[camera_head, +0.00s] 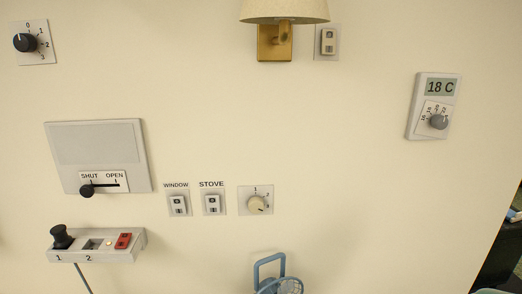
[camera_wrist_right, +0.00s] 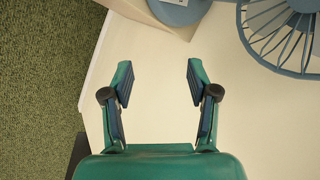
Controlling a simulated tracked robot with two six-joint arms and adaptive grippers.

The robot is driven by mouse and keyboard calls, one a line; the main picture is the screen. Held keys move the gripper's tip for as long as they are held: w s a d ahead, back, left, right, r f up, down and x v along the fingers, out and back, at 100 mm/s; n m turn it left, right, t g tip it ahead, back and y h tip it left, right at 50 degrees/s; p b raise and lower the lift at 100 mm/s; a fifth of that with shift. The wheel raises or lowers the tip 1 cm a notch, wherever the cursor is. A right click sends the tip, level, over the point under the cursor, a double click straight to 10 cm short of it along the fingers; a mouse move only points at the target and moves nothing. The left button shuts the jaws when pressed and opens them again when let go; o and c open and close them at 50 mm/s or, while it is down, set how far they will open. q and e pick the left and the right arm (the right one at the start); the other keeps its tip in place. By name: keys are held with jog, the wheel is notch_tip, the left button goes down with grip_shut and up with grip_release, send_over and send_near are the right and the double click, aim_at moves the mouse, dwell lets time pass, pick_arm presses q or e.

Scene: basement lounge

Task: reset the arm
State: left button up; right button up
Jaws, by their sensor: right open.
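My right gripper (camera_wrist_right: 158,84) shows in the right wrist view. Its two green fingers with dark pads stand wide apart with nothing between them. Below the fingers' gap is a pale cream surface. Neither gripper shows in the head view, and my left gripper is in no view.
The head view faces a cream wall with a thermostat (camera_head: 433,105), a slider panel (camera_head: 97,143), WINDOW (camera_head: 179,204) and STOVE (camera_head: 213,203) switches, dials and a power strip (camera_head: 97,245). A blue fan (camera_head: 270,280) stands below; its cage (camera_wrist_right: 285,35) is right of my right gripper.

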jog(key=s+a+f+n+g, duration=0.2)
jog(key=s+a+f+n, duration=0.2)
jog(key=s+f, duration=0.3)
jog(key=s+a+f+n+g+h, duration=0.1)
jog(key=s+f, duration=0.6)
jog(key=s, duration=0.8)
jog(key=shift+a+n+g, duration=0.5)
jog(key=shift+a+n, duration=0.85)
jog(key=shift+n, duration=0.15)
